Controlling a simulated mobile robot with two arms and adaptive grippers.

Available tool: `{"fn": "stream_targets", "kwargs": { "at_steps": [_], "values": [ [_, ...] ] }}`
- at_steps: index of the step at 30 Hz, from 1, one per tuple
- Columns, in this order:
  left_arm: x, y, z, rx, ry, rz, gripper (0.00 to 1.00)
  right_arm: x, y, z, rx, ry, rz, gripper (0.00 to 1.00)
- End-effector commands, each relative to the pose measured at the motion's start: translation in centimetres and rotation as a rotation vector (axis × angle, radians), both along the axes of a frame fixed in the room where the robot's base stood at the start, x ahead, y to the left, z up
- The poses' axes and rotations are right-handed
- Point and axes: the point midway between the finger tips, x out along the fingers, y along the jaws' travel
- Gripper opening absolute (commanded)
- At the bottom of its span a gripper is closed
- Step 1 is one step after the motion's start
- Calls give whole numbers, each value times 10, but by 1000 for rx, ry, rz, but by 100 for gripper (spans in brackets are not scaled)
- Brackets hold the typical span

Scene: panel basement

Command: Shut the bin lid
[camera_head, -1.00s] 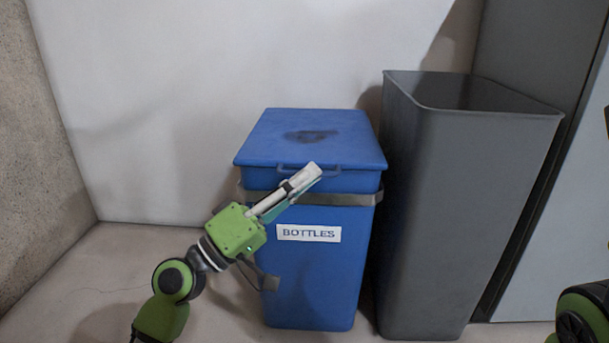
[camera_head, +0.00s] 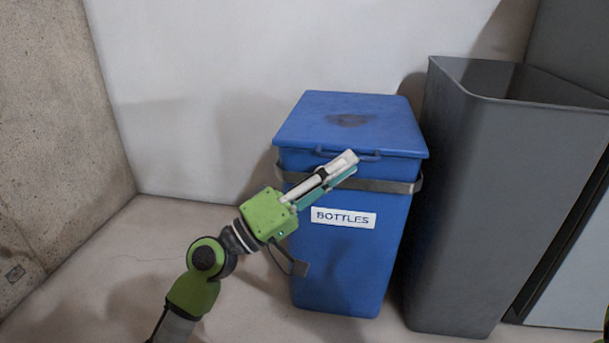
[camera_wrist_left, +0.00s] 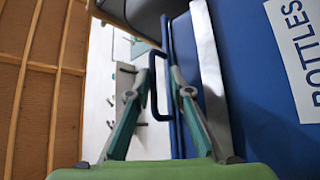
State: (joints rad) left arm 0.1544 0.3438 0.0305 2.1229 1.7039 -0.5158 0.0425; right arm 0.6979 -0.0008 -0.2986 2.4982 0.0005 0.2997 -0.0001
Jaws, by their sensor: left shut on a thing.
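The blue bin (camera_head: 345,265) stands upright on the floor, with a white BOTTLES label on its front. Its blue lid (camera_head: 385,115) lies flat across the top, with a dark patch in its middle. A blue handle (camera_head: 370,157) sticks out from the lid's front edge. My left gripper (camera_head: 347,163) is at this handle and shut on it, partly covering it in the head view. In the left wrist view the handle (camera_wrist_left: 153,95) shows between the two fingers of the left gripper (camera_wrist_left: 162,75). My right gripper is not in view.
A grey metal band (camera_head: 395,187) runs around the bin below the lid. A tall, open grey bin (camera_head: 465,200) stands close on the right. A white wall is behind and a concrete wall (camera_head: 50,120) at the left. The floor (camera_head: 110,265) at the left is clear.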

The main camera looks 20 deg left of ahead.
Motion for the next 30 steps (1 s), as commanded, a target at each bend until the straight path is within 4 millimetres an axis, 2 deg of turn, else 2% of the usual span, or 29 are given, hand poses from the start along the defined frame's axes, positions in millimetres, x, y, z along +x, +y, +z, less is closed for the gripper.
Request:
{"fn": "stream_targets", "kwargs": {
  "at_steps": [1,4,12,18,24,30],
  "values": [
    [-2,6,-9,2,12,6,14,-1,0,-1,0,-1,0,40],
    [-15,19,-16,-1,12,11,14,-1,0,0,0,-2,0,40],
    [-65,63,-11,0,5,9,14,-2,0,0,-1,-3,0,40],
    [-90,86,-10,-4,1,8,14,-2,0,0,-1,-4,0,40],
    [-102,95,-9,-2,-1,5,14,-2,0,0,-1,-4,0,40],
    [-103,96,-8,-2,-2,5,14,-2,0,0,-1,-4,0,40]
  ]
}}
